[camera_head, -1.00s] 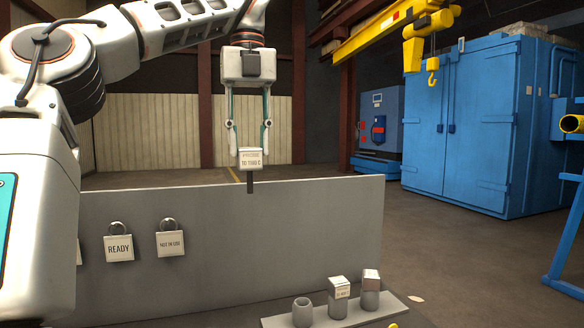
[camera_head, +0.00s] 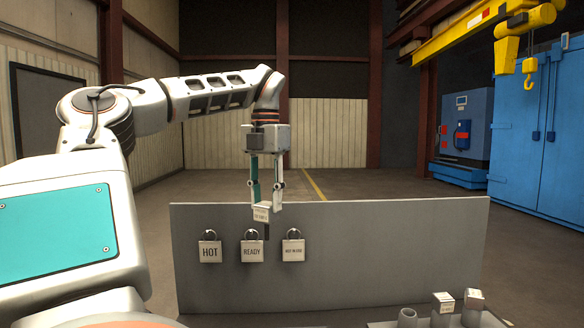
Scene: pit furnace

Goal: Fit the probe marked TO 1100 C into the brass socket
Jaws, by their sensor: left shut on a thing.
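My left gripper (camera_head: 264,205) hangs pointing down in front of the grey panel. It is shut on a probe (camera_head: 261,213) with a pale labelled block on top, held in the air and slightly tilted. The label is small; it appears to read TO 1100 C. The probe's dark stem (camera_head: 267,232) points down beside the READY tag. The brass socket does not show. My right gripper is out of view.
At lower right, a rack has an empty cup (camera_head: 407,318) and two cups with blocks (camera_head: 443,302) (camera_head: 474,298). A blue cabinet (camera_head: 510,150) stands behind.

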